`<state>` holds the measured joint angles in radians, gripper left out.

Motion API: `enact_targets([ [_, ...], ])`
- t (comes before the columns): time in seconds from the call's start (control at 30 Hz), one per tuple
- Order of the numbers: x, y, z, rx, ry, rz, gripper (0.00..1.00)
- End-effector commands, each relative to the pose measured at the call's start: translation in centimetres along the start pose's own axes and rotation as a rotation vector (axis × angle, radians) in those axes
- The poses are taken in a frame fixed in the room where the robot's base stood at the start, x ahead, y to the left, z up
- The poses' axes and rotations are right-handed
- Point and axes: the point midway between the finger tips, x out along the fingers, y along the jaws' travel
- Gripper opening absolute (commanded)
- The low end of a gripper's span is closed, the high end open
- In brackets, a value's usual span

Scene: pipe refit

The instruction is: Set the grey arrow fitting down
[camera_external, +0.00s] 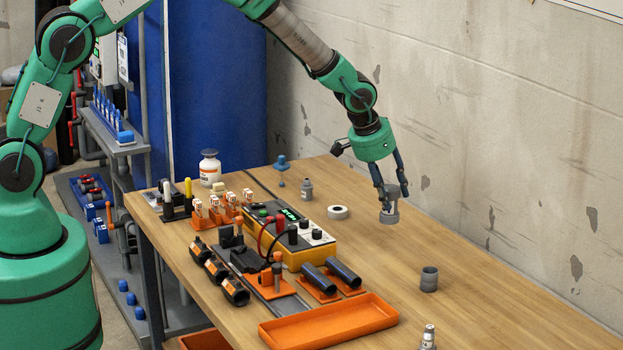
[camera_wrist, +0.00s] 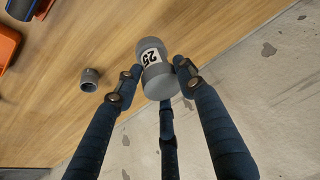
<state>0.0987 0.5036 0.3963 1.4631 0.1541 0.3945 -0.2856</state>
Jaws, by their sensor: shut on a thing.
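My gripper (camera_external: 391,190) has its dark blue fingers shut on a grey cylindrical fitting (camera_external: 389,216) near the wall side of the table. In the wrist view the fitting (camera_wrist: 155,75) sits between the three fingers of my gripper (camera_wrist: 151,82). It has a white label reading 25; I see no arrow on the side in view. In the external view it is roughly upright, at or just above the wooden table (camera_external: 480,320). I cannot tell whether its base touches the wood.
A second grey fitting (camera_external: 429,279) stands nearer the front, apart from my gripper. A white ring roll (camera_external: 338,212) and a small grey bottle (camera_external: 306,189) stand to the left. An orange tray (camera_external: 330,322) lies at the front. The wall (camera_external: 520,150) is close behind.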

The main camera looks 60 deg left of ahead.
Motion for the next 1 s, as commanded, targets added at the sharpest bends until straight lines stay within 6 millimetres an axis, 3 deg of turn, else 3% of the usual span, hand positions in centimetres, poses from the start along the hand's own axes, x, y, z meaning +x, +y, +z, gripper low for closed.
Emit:
enact_targets([
  [0.27, 0.5, -3.4, -0.8, -0.023, -0.001, -0.009, 0.12],
  [0.7, 1.0, -14.8, -2.4, -0.095, -0.010, -0.031, 0.11],
  [0.83, 0.9, -16.4, -2.6, -0.103, -0.011, -0.032, 0.11],
  [1.0, 0.8, -16.9, -2.7, -0.105, -0.012, -0.032, 0.11],
])
